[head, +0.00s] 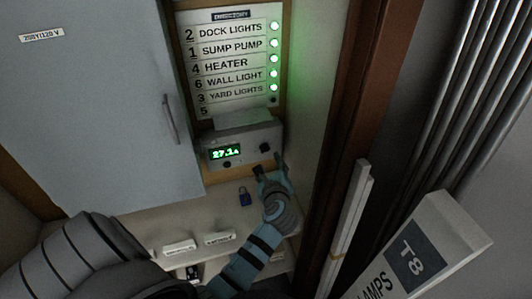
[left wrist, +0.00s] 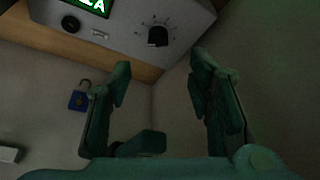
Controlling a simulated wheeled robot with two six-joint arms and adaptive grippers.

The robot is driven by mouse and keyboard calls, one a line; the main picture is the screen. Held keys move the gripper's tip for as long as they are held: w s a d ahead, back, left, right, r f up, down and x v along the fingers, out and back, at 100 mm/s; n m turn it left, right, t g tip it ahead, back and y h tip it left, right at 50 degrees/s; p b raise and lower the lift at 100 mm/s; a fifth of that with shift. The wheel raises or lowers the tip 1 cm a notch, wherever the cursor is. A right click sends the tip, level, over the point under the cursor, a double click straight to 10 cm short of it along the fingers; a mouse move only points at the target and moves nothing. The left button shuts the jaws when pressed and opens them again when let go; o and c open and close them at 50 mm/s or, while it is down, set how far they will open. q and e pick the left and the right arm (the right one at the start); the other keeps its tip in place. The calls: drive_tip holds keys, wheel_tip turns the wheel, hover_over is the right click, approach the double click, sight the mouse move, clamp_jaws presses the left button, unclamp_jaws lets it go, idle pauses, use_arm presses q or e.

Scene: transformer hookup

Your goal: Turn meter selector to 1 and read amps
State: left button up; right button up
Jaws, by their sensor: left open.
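The meter (head: 240,133) is a pale box below the label board in the head view. Its green display (head: 225,152) appears to read 27.1 A. A dark selector knob (head: 265,147) is on the right of its face. In the left wrist view the knob (left wrist: 157,37) sits among dial marks; their numbers and the pointer's setting are too small to tell. My left gripper (head: 270,172) is just below the knob, apart from it. In the left wrist view its fingers (left wrist: 160,80) are spread and empty. My right gripper is not in view.
A label board (head: 231,60) lists several circuits; green lamps are lit beside all but the bottom row, 5. A grey cabinet door (head: 95,100) stands left. A blue padlock (head: 245,198) is below the meter. A T8 lamps box (head: 420,250) is at lower right.

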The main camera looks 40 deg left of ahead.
sight(266, 151)
use_arm(q)
drive_tip(key=b+x, duration=0.2)
drive_tip(key=x, duration=0.9)
drive_tip(key=shift+a+f, duration=0.15)
